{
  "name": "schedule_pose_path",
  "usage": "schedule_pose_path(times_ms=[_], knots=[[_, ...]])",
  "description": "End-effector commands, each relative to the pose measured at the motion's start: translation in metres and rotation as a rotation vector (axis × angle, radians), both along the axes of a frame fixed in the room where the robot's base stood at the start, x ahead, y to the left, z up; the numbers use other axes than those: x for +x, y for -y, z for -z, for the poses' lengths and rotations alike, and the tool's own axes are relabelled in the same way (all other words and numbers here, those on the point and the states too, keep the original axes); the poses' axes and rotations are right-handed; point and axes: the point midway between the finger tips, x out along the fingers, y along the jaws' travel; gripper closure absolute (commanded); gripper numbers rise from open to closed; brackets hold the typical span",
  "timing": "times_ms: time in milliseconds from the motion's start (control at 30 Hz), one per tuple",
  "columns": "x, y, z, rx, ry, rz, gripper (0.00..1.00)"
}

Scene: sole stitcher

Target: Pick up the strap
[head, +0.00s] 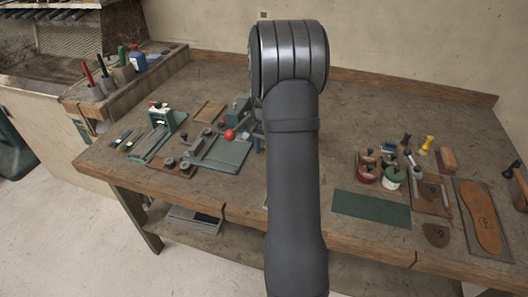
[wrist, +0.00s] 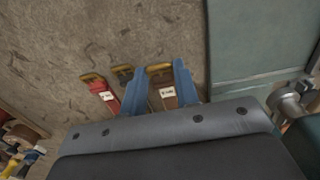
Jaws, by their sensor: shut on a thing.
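In the wrist view, my gripper (wrist: 160,72) has its two blue fingers on either side of a brown strap (wrist: 167,101) with a brass buckle and a small white label. The fingers are shut on this strap. A red strap (wrist: 104,97), also with a brass buckle and a white label, lies to the left, outside the fingers. Another buckle (wrist: 122,72) shows beside the left finger; most of its strap is hidden. The label writing is too small to read. In the head view, my arm hides the straps and nearly all of the gripper.
A green machine plate (wrist: 262,45) lies close to the right of the fingers. In the head view, a red-knobbed device (head: 230,134) stands left of my arm. Tins, a green mat (head: 371,209) and a sole (head: 482,220) lie at the right of the workbench (head: 210,80).

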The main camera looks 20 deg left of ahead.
Motion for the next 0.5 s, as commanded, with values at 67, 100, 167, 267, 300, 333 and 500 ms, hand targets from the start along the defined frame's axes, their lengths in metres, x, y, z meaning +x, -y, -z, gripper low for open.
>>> schedule_pose_path(times_ms=[67,100,167,267,300,333,500], knots=[[0.001,0.0,-0.014,0.001,0.004,0.0,0.94],[0.001,0.0,-0.022,0.001,0.005,-0.001,0.94],[-0.001,0.011,-0.028,-0.001,0.002,0.003,0.94],[-0.004,0.032,-0.041,0.0,0.003,0.004,0.94],[-0.005,0.04,-0.046,0.0,0.004,0.004,0.94],[-0.006,0.047,-0.05,0.0,0.004,0.005,0.94],[-0.011,0.083,-0.071,0.0,0.004,0.004,0.94]])
